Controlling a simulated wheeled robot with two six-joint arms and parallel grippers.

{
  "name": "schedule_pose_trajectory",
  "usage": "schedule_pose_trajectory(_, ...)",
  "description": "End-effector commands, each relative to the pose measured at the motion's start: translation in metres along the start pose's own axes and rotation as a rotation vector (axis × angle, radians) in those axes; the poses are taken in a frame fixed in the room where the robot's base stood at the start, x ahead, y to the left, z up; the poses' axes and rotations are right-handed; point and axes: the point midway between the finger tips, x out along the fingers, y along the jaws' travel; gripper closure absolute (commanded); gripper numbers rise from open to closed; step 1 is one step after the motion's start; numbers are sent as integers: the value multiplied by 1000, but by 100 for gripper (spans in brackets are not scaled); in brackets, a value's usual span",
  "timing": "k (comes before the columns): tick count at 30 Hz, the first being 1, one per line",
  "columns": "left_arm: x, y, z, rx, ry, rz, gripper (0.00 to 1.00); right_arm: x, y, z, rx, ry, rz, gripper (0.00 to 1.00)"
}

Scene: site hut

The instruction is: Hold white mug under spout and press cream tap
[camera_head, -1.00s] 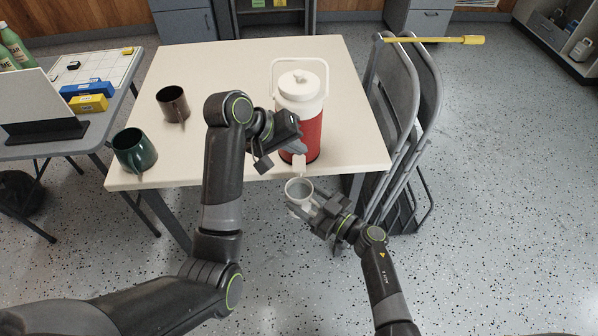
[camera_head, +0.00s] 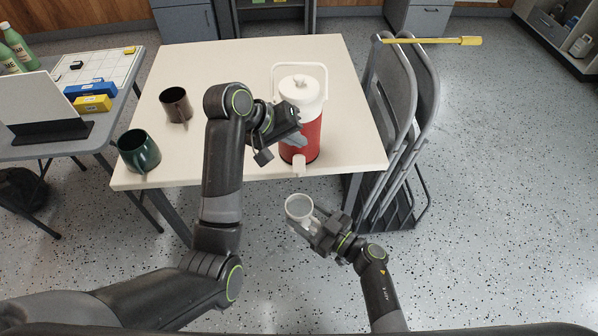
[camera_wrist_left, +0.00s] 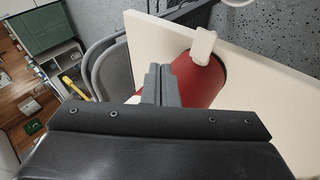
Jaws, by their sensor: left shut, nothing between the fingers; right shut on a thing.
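The red cooler jug (camera_head: 305,135) with a white lid and handle stands near the front edge of the table. Its cream tap (camera_head: 299,165) points over that edge, and the tap also shows in the left wrist view (camera_wrist_left: 204,45). My left gripper (camera_head: 298,140) is shut and empty, close beside the jug's red body and a little above the tap. The white mug (camera_head: 299,207) is upright in my right gripper (camera_head: 312,220), which is shut on it. The mug is in front of the table edge, below the tap in the picture and apart from it. The mug's inside looks greyish; its contents cannot be told.
A dark brown mug (camera_head: 176,104) and a green mug (camera_head: 138,151) stand on the left of the cream table (camera_head: 230,65). Folded grey chairs (camera_head: 395,105) lean at the table's right. A side table (camera_head: 60,145) stands at left. The floor in front is clear.

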Motion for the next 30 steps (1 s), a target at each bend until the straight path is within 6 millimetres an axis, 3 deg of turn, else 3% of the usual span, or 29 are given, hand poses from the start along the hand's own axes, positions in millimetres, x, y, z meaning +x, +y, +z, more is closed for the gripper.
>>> schedule_pose_trajectory(16, -12, 9, -3, 0, 0, 0, 100, -15, -19, -1, 0, 3, 0, 70)
schedule_pose_trajectory(30, -12, 9, -3, 0, 0, 0, 100, -16, -20, 0, -1, 3, 0, 70)
